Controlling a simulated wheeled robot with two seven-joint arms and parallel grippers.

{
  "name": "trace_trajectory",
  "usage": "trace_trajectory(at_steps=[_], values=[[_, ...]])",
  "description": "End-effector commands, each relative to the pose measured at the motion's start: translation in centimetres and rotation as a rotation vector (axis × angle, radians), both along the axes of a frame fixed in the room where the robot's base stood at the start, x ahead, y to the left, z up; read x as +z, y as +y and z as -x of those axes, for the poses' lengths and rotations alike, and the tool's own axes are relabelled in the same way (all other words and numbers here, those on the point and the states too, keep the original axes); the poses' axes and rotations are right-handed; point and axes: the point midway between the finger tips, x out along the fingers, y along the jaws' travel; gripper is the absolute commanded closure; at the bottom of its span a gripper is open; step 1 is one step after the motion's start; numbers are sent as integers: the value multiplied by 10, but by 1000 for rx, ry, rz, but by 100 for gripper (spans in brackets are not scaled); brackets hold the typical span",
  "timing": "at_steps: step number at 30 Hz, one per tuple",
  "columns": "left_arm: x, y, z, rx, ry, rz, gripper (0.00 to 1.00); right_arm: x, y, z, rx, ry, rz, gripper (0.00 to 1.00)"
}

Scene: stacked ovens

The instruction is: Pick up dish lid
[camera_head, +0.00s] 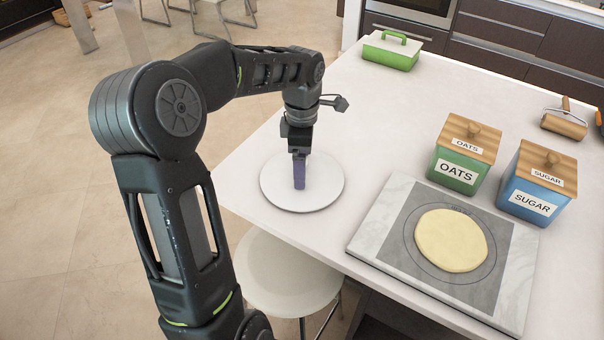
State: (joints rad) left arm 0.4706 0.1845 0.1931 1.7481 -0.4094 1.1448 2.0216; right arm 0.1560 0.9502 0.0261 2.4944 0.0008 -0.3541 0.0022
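A green rectangular dish (388,60) stands at the far left part of the white counter. Its pale lid (392,46) lies on top and has a green arched handle (394,36). My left gripper (299,184) points down over a round white plate-like disc (275,188) near the counter's left edge, well in front of the dish and apart from it. The fingers look like one narrow dark and purple shape, so their opening and anything between them cannot be made out. Whether the tips touch the disc is unclear. My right gripper is out of view.
A marble board (385,218) bears flat round dough (450,240). Behind it stand a green oats canister (462,162) and a blue sugar canister (533,187). A rolling pin (564,123) lies farther back. A white stool (285,273) stands below the left edge. The counter's middle is clear.

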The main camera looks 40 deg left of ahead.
Motion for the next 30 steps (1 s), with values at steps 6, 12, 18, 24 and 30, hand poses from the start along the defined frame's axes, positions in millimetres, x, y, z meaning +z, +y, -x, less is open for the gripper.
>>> trace_trajectory(at_steps=[6,12,18,24,30], values=[[0,0,0,0,-1,-1,12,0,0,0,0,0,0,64],[0,0,0,0,-1,-1,12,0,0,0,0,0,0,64],[0,0,0,0,-1,-1,17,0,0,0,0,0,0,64],[0,0,0,0,-1,-1,33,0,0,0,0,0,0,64],[0,0,0,0,-1,-1,49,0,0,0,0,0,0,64]])
